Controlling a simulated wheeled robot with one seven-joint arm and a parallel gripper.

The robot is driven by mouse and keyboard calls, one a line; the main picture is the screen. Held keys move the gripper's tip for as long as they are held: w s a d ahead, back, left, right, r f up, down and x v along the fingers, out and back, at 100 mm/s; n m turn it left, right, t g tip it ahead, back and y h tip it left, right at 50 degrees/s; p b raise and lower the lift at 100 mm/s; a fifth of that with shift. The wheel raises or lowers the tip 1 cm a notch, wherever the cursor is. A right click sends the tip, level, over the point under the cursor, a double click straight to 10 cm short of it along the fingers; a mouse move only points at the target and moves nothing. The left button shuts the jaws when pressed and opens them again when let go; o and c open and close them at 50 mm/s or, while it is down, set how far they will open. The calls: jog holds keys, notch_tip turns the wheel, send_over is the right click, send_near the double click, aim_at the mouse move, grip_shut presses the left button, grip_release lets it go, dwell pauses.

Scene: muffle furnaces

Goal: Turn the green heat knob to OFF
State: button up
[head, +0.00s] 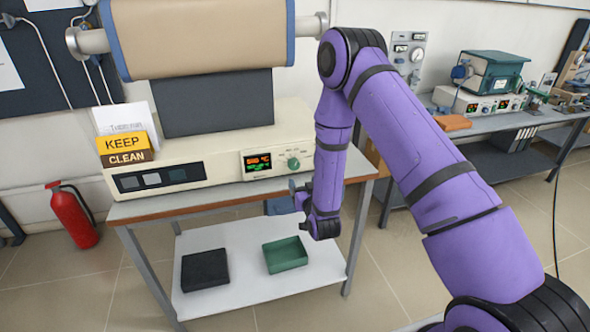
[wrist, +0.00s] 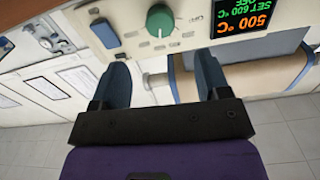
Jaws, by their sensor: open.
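The green heat knob (head: 294,163) is on the right of the cream furnace's front panel, beside a lit display (head: 257,162). In the wrist view the round green knob (wrist: 160,20) is at the top centre, with the display (wrist: 240,17) to its right showing 500 °C and SET 600 °C. My gripper (head: 297,191) is just in front of and below the knob. In the wrist view my gripper (wrist: 163,68) has its two blue fingers wide apart, with nothing between them. The knob lies beyond the fingertips, apart from them. Its pointer and marks are too small to read.
The furnace (head: 210,170) stands on a bench with a brown edge (head: 160,207). A lower shelf (head: 235,286) holds a black tray (head: 205,256) and a green tray (head: 285,240). A red extinguisher (head: 72,215) stands at left. Another bench (head: 480,150) is at right.

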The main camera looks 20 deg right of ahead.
aim_at(295, 167)
jog(key=w, duration=0.9)
jog(key=shift+w, duration=0.25)
jog(key=c, duration=0.9)
